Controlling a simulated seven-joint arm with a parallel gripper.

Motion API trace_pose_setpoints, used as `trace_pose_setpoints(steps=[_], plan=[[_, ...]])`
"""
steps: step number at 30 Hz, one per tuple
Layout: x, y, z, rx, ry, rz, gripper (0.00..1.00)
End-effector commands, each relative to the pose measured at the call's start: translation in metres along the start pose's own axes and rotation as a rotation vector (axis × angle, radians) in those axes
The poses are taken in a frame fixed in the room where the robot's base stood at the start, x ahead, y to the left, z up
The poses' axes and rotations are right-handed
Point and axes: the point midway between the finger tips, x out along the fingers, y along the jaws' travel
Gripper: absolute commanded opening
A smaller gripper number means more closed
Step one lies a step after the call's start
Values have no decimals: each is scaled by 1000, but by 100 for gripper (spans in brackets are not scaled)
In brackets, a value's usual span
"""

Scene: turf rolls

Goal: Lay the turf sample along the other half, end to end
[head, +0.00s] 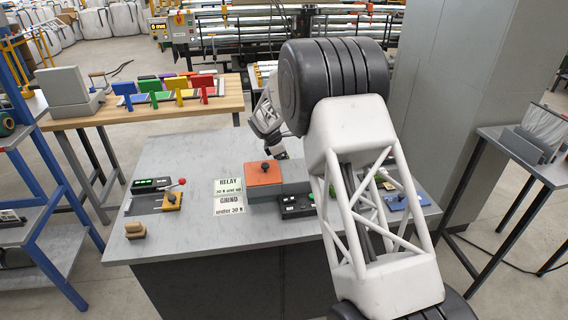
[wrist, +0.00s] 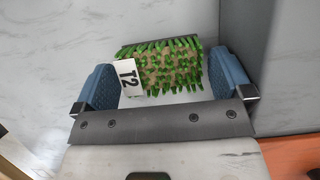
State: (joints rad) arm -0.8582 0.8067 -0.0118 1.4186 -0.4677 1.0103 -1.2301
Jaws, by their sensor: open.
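The turf sample (wrist: 172,72), a small block with green tufts on a tan base, lies between the two blue fingers of my gripper (wrist: 161,70) in the wrist view. A white tag marked T2 (wrist: 130,78) is at its left end. The fingers are open, one on each side, with a gap at the left and a narrower one at the right. In the head view my gripper (head: 279,153) is partly visible behind the orange-topped block, and the turf there is hidden. Bits of green (head: 332,190) show behind my arm; I cannot tell if they are the other half.
A grey column (head: 440,90) stands at the right.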

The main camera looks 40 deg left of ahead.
Motion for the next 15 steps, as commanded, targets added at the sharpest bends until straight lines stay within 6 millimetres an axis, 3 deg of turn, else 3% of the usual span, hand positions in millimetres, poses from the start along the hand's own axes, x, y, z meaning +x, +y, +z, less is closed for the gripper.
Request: trace_pose_setpoints(steps=[7, 15], plan=[[0, 0, 0, 0, 0, 0, 98], [0, 0, 0, 0, 0, 0, 56]])
